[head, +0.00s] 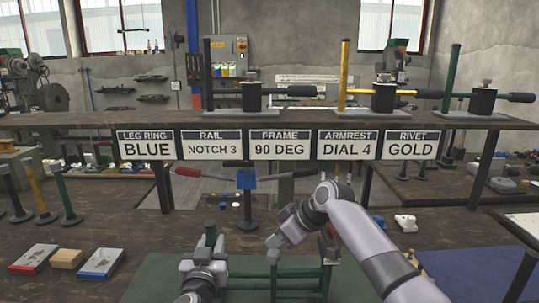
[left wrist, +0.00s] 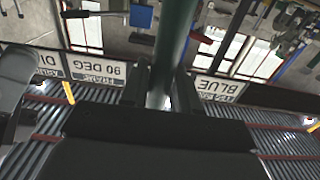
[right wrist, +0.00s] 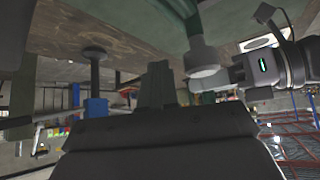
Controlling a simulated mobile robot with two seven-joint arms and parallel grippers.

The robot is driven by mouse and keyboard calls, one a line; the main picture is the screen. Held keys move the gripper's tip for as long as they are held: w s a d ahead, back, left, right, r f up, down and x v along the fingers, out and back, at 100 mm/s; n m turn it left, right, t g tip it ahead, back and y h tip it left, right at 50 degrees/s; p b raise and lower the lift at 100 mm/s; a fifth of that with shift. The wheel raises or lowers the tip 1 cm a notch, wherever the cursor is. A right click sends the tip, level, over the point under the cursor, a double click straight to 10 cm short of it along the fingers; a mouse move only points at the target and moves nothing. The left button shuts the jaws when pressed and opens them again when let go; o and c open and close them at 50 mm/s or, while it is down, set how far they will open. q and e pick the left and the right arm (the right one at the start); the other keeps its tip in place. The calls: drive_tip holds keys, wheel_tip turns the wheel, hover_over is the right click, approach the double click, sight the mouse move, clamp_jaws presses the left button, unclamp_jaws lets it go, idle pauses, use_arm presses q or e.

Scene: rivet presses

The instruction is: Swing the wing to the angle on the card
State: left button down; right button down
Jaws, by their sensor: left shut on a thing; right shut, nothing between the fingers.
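A green tube frame (head: 301,271) with upright posts and cross rails stands on the green mat at the front. Rails also run left from it toward a green upright post (head: 210,233); I cannot tell which section is the wing, or its exact angle. My left gripper (head: 207,254) is shut on that post, and the dark green tube (left wrist: 174,40) shows between its fingers in the left wrist view. My right gripper (head: 275,243) is shut and empty, by the top of the frame's middle post. A card (head: 279,145) on the shelf edge reads FRAME 90 DEG.
Other cards read LEG RING BLUE (head: 146,145), RAIL NOTCH 3, ARMREST DIAL 4 and RIVET GOLD. A blue press (head: 247,184) with a red-ended bar stands behind my grippers. Red and blue boxes (head: 101,263) lie at left. A dark blue mat (head: 472,272) lies at right.

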sight(275, 257)
drive_tip(key=shift+s+a, duration=0.2)
drive_tip(key=shift+s, duration=1.35)
drive_tip(key=shift+s, duration=1.3)
drive_tip(key=shift+s+d, duration=0.2)
drive_tip(key=shift+s, duration=0.6)
drive_tip(key=shift+s+d, duration=0.15)
drive_tip(key=shift+s, duration=0.6)
